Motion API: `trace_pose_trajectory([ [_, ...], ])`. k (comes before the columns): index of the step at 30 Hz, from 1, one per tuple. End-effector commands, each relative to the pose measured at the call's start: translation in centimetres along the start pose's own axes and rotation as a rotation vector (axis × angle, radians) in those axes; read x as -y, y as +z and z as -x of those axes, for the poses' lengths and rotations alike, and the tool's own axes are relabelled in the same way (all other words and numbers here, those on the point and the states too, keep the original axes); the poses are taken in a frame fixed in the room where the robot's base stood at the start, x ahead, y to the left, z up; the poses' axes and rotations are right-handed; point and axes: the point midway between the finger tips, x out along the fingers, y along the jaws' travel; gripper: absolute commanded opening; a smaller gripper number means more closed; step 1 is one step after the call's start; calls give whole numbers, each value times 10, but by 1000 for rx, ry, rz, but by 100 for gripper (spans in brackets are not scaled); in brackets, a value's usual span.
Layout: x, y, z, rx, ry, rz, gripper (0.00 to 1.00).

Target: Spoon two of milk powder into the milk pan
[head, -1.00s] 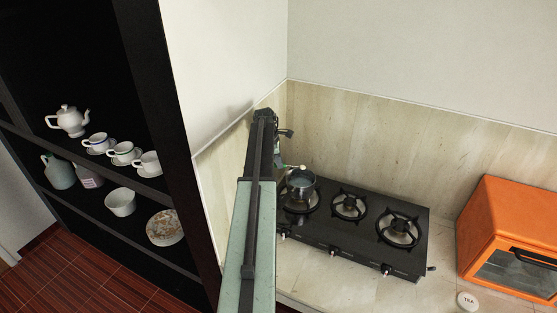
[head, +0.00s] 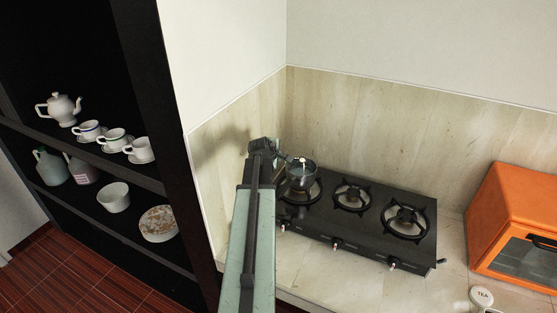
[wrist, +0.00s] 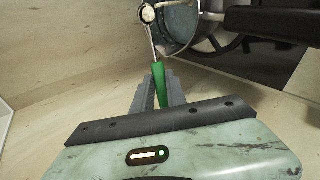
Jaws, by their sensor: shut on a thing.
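My gripper (wrist: 158,88) is shut on the green handle of a spoon (wrist: 158,78). The spoon points away from my gripper, and its round, pale-rimmed bowl is at the top of the wrist view, by the rim of the milk pan (wrist: 178,38). In the head view the metal pan (head: 301,178) stands on the left burner, with the pale spoon end (head: 303,160) at its opening. I cannot tell whether the spoon bowl holds powder. The pan's inside is mostly hidden, and I cannot identify a milk powder container.
The black stove (head: 372,229) has two bare burners right of the pan. An orange oven (head: 515,228) and a white TEA canister (head: 482,297) are on the counter at right. A dark shelf (head: 150,178) with crockery stands at left. Wall panels are close behind the pan.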

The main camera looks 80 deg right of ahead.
Motion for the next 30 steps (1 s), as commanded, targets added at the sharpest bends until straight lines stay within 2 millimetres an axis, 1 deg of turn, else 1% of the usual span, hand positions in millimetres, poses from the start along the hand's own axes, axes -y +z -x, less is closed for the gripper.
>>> trace_pose_trajectory([
  [1,7,0,-2,-1,23,-9,0],
  [2,8,0,-2,-2,37,-15,0],
  [30,20,-1,-4,-16,444,-195,0],
])
